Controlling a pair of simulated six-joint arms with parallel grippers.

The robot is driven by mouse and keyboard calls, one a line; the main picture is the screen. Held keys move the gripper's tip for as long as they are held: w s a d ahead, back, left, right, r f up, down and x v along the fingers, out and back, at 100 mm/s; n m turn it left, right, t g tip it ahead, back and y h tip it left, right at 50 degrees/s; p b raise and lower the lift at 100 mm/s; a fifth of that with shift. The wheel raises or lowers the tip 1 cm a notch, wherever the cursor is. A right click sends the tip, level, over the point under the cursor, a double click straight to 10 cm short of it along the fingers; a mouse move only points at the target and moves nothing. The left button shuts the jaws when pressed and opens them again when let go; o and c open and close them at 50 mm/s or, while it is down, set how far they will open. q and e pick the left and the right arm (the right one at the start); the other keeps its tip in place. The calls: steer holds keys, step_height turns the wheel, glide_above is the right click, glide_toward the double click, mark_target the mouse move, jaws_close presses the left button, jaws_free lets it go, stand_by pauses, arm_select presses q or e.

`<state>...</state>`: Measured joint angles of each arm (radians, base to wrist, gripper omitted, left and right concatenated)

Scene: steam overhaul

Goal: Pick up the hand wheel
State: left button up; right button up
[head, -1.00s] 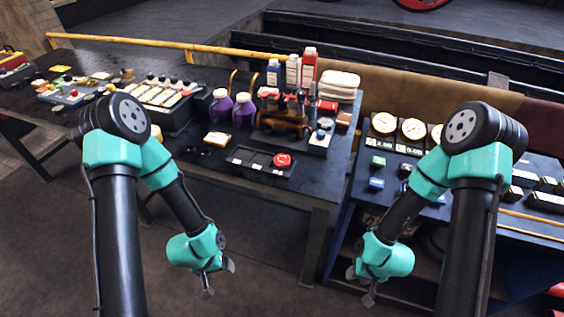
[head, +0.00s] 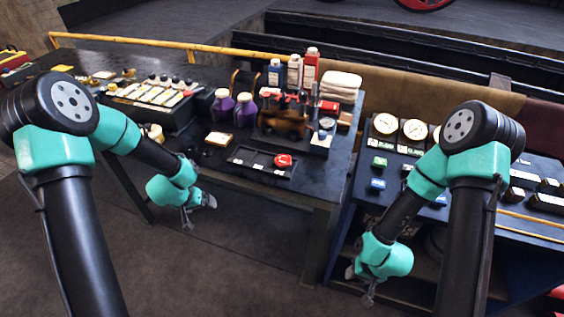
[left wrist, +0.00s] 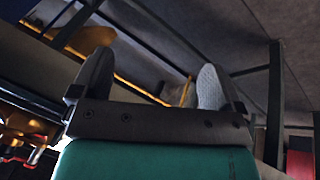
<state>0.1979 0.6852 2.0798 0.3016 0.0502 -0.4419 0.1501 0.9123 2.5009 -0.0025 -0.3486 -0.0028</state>
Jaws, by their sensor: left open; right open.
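The red hand wheel (head: 283,160) lies in a dark shallow tray (head: 245,172) near the front edge of the dark workbench in the head view. My left gripper (head: 199,211) is open and empty in front of the bench edge, to the left of the wheel and nearer to me. Its two fingers stand wide apart with nothing between them in the left wrist view (left wrist: 153,86). I cannot make out the hand wheel in that view. My right gripper (head: 360,286) is open and empty, low in front of the right-hand table, apart from the wheel.
Behind the tray stand a brass device with red handles (head: 283,118), a small gauge block (head: 323,132), purple jars (head: 245,108) and bottles (head: 311,68). Gauges (head: 414,129) stand on the right-hand table.

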arm_select(q)
steer(key=w+r+m, duration=0.1)
steer(key=w+r, duration=0.2)
steer(key=w+r+m+h, duration=0.1)
steer(key=w+r, duration=0.2)
steer(key=r, duration=0.1)
steer(key=w+r+m, duration=0.1)
steer(key=w+r, duration=0.2)
steer(key=r, duration=0.1)
steer(key=shift+w+d+t, duration=0.25)
steer(key=shift+d+t, duration=0.05)
steer(key=shift+t, duration=0.1)
steer(key=w+d+r+m+g+y, duration=0.1)
steer(key=d+r+m, duration=0.4)
steer(key=d, duration=0.5)
steer(key=w+d+r+m+g+y, duration=0.1)
steer(key=d+r+m+g+y, duration=0.1)
steer(key=d+r+m, duration=0.4)
steer(key=w+d+r+m+g+y, duration=0.1)
steer(key=d+r+m, duration=0.5)
steer(key=d, duration=0.8)
steer(key=shift+w+r+y, duration=0.35)
steer(key=shift+w+y, duration=0.05)
steer(key=shift+y, duration=0.4)
glide_above(283, 159)
steer(key=f, duration=1.2)
steer(key=shift+d, duration=0.3)
steer(key=shift+f, duration=0.1)
